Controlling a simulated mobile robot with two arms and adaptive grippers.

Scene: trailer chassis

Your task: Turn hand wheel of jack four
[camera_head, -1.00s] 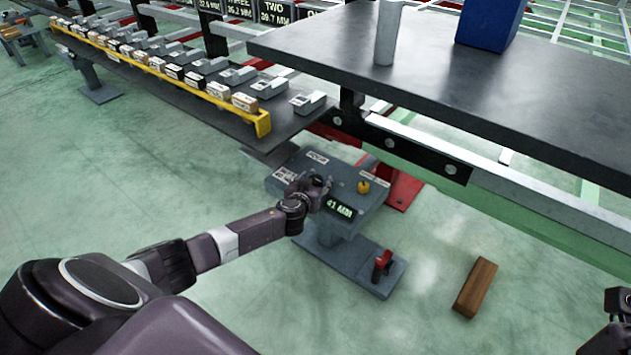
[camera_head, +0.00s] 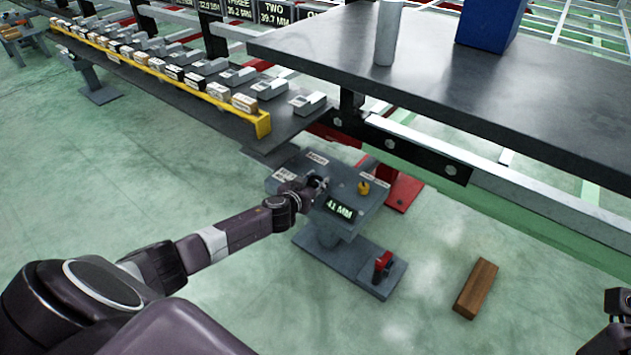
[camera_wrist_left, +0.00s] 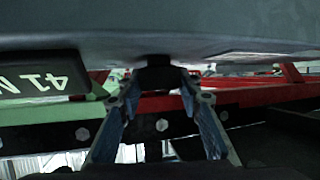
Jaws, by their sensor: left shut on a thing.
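The grey jack stand (camera_head: 360,212) has a sloped top with white labels and a lit display (camera_head: 340,208) reading 41 MM. My left gripper (camera_head: 320,184) is at the panel, just left of and above the display. In the left wrist view its two fingers (camera_wrist_left: 160,88) are shut on a dark knob-like part, the hand wheel (camera_wrist_left: 155,74), below the grey panel edge. In the head view, the gripper hides most of the hand wheel. My right gripper (camera_head: 617,325) shows only in part at the right edge; its jaws are unclear.
A yellow knob (camera_head: 364,187) stands right of my left gripper. A red-handled part (camera_head: 383,266) sits on the stand's foot. A brown block (camera_head: 475,289) lies on the floor. A dark deck (camera_head: 540,95) overhangs behind; a long shelf (camera_head: 190,85) holds several small blocks.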

